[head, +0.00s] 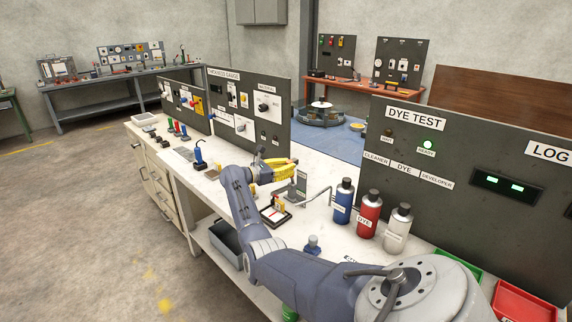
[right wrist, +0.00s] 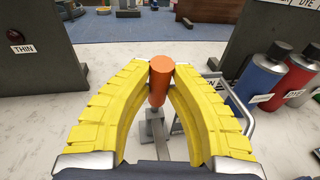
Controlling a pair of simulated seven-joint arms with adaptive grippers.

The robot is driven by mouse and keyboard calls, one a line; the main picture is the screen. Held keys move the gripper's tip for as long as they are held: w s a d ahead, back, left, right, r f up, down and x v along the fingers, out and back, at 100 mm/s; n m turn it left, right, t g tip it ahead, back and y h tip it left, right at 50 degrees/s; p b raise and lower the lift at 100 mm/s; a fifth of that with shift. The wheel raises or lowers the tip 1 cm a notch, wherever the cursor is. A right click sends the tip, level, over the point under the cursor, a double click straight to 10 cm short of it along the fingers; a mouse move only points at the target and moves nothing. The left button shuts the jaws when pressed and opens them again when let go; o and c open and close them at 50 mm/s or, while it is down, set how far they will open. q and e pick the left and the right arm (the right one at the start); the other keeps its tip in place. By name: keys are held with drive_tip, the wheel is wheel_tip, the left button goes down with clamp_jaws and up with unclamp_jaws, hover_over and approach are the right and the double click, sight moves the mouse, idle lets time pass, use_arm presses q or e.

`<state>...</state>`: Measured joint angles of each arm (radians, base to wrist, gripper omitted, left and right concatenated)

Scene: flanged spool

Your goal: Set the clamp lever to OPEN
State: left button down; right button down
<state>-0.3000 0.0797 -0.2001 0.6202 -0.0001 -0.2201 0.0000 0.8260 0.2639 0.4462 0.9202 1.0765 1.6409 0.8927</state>
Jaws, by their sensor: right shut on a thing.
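The clamp lever (right wrist: 157,90) shows in the right wrist view as an orange cylindrical handle on a grey metal stem. My right gripper (right wrist: 161,68) has its yellow fingers shut on the handle, one on each side near its top. In the head view the right gripper (head: 292,165) is over the white bench, left of the bottles, and its fingers hide the handle. I cannot read any OPEN marking by the lever. My left gripper is not in view.
Blue, red and white bottles (head: 369,214) stand right of the gripper. A bent metal rod frame (head: 318,198) is close by. Dark panels, one marked DYE TEST (head: 415,118), rise along the bench's back. A small dark tray (head: 275,213) lies in front.

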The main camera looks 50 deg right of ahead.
drive_tip(key=shift+d, duration=0.1)
drive_tip(key=c, duration=1.2)
unclamp_jaws()
drive_tip(key=v, duration=1.2)
drive_tip(key=shift+f, duration=0.1)
